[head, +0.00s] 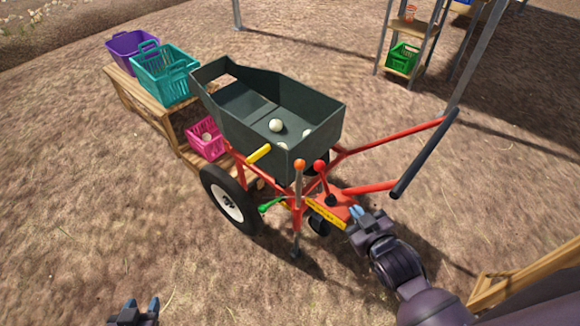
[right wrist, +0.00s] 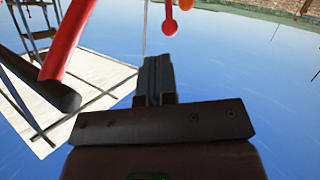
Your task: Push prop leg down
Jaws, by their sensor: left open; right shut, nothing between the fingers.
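A dark green cart (head: 235,112) on a red frame stands on the dirt. At its front, a thin grey upright leg (head: 295,238) with a dark foot runs down below an orange-knobbed lever (head: 300,165); it looks like the prop leg, and its foot appears at or near the ground. A red-knobbed lever (head: 319,167) and a green handle (head: 272,204) are close by. My right gripper (head: 357,212) is shut and empty, just right of the red plate; its fingers (right wrist: 154,78) show in the right wrist view below a red knob (right wrist: 169,27). My left gripper (head: 137,308) is open and empty at the bottom edge.
The cart's red handle with a dark grip (head: 424,153) extends right, above my right arm. A wheel (head: 230,200) is on the left. Several baskets, including a teal one (head: 165,75), are on a wooden bench behind. Open dirt lies front left.

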